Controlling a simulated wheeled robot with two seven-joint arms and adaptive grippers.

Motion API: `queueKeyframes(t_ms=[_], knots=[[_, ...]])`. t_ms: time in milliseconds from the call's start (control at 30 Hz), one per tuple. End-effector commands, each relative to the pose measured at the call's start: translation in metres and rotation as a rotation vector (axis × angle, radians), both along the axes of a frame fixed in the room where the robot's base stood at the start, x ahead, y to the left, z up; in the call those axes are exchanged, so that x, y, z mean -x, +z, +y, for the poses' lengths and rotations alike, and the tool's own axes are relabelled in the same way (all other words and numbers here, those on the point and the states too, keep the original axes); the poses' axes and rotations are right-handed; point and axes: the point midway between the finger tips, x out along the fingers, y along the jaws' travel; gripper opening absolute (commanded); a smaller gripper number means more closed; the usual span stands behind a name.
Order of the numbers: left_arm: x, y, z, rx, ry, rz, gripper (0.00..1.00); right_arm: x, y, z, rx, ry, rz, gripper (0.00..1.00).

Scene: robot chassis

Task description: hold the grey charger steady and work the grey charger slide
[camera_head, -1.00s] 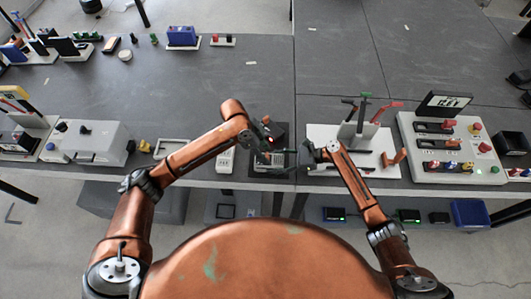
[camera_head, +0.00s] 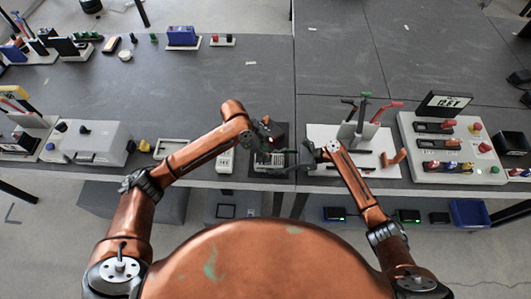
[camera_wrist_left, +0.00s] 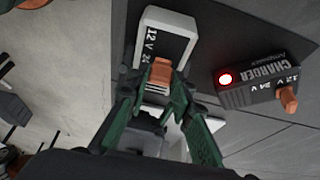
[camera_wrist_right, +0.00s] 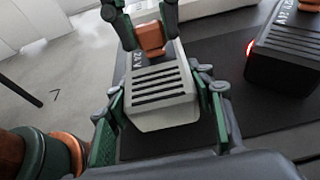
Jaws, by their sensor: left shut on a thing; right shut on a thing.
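The grey charger (camera_head: 270,158) lies near the table's front edge. It is a pale ribbed block in the right wrist view (camera_wrist_right: 160,95), with an orange slide (camera_wrist_right: 150,38) near its far end. My right gripper (camera_wrist_right: 162,108) is shut on the charger's body, one finger on each side. My left gripper (camera_wrist_left: 160,82) is shut on the orange slide (camera_wrist_left: 160,73). A "12 V 24" marking runs beside the slide on the charger (camera_wrist_left: 180,22), and the slide appears near the "24" end. In the head view the fingers partly hide the charger.
A black charger (camera_wrist_left: 260,85) with a red light and its own orange slide lies close by. Another pale device (camera_head: 226,160) sits to the left. A white board with upright handles (camera_head: 325,135) and a white control panel (camera_head: 420,150) with a display stand right.

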Motion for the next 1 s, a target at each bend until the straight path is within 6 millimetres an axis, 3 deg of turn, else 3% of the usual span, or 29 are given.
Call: queueKeyframes(t_ms=[267, 500, 767, 800, 1000], knots=[[-0.001, 0.0, 0.001, 0.0, 0.0, -0.001, 0.0, 0.0, -0.006, -0.004, 0.011, -0.003, 0.003, 0.09], [-0.001, 0.0, 0.028, 0.0, 0.003, -0.002, 0.0, 0.0, -0.006, -0.004, 0.011, -0.003, 0.003, 0.09], [-0.001, 0.0, 0.032, -0.002, 0.002, -0.002, 0.0, 0.0, -0.006, -0.005, 0.012, -0.004, 0.004, 0.09], [-0.001, 0.0, 0.032, -0.002, 0.002, -0.002, 0.22, 0.0, -0.006, -0.005, 0.012, -0.004, 0.004, 0.09], [-0.001, 0.0, 0.031, -0.001, 0.002, -0.001, 0.36, 0.001, -0.006, -0.005, 0.012, -0.003, 0.004, 0.09]])
